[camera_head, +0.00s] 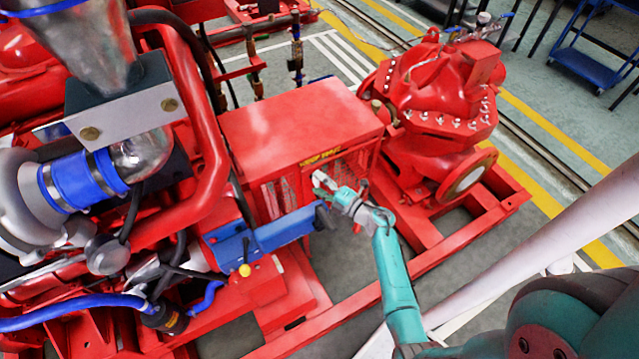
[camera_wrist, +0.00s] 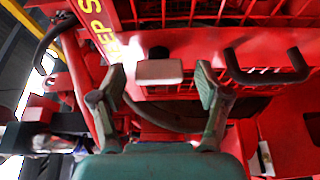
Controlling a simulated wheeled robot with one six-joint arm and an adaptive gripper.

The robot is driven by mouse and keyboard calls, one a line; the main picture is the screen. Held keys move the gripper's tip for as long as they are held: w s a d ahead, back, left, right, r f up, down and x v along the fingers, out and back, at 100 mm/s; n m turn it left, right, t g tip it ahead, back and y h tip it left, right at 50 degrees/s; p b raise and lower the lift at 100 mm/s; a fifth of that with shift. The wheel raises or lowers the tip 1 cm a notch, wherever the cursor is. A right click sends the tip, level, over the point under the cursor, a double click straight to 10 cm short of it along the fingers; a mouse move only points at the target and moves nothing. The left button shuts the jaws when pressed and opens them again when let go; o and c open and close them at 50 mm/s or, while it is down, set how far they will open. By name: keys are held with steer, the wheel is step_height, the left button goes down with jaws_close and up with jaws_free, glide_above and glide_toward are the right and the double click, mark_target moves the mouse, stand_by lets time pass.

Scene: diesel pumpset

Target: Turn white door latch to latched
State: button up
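The white door latch (camera_wrist: 158,72) is a small pale block on the red guard door, seen in the wrist view. Its long side lies across the picture. My teal gripper (camera_wrist: 160,84) is open, with one finger on each side of the latch and a visible gap on both sides. I cannot tell how far the fingertips are from the door. In the head view my gripper (camera_head: 330,191) is at the front of the red box (camera_head: 302,125) with the yellow lettering. There the latch is hard to tell apart from the fingertips.
A black handle (camera_wrist: 268,68) is on the red door right of the latch in the wrist view, and another dark handle (camera_wrist: 50,45) is at the left. A red pump (camera_head: 440,90) stands right of the box. A blue bar (camera_head: 265,237) lies left of my gripper.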

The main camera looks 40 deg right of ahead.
steer(key=s+d, duration=0.1)
steer(key=s, duration=1.1)
steer(key=shift+d, duration=0.2)
stand_by(0.4)
